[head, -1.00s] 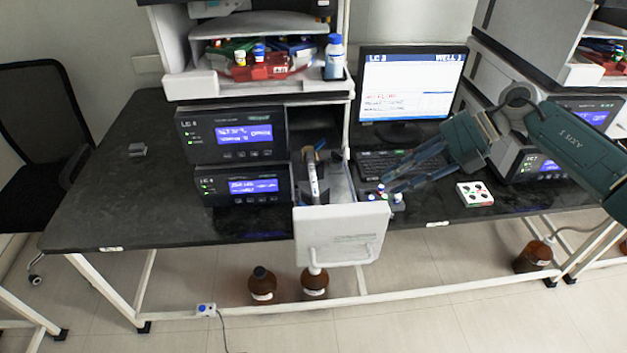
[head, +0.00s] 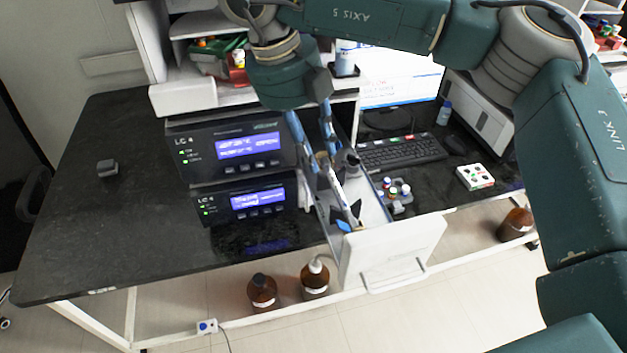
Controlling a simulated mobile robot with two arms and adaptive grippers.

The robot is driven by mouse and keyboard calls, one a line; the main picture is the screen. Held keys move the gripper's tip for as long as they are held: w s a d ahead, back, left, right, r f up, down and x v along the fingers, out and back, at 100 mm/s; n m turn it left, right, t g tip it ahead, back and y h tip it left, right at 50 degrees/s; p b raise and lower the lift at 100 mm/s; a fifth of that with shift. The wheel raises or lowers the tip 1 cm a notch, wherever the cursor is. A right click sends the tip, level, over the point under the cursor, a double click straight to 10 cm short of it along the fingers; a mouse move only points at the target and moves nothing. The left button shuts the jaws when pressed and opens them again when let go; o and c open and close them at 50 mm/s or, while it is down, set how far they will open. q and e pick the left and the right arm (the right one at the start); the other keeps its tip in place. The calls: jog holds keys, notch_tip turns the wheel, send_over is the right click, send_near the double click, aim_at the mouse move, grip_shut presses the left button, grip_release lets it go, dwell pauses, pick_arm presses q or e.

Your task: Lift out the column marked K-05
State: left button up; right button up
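A slim pale column (head: 337,183) with a tan end lies lengthwise in the pulled-out drawer (head: 392,256). Its marking is too small to read, so I cannot tell whether it is K-05. My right gripper (head: 350,217) reaches down into the drawer from above. Its two long blue fingers lie on either side of the column, with a gap between the dark tips. The fingers hide part of the column, and I cannot make out contact. My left gripper is not in view.
Two LC 4 modules (head: 232,147) stand left of the drawer. Small capped vials (head: 397,190), a keyboard (head: 402,153) and a white tray (head: 475,177) lie to its right. Brown bottles (head: 315,281) stand on the floor below. The left bench top is mostly clear.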

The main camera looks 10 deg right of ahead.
aim_at(334, 189)
jog(key=p+x, duration=0.1)
jog(key=x, duration=0.2)
jog(key=p+x, duration=0.1)
jog(key=x, duration=0.2)
jog(key=s+d+p+x, duration=0.1)
jog(key=p+x, duration=0.1)
jog(key=x, duration=0.1)
jog(key=shift+d+f, duration=0.15)
jog(key=shift+f, duration=0.1)
jog(key=shift+w, duration=0.1)
jog(key=c, duration=0.7)
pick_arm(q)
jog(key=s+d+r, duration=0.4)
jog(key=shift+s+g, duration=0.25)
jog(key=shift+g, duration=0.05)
pick_arm(e)
grip_shut()
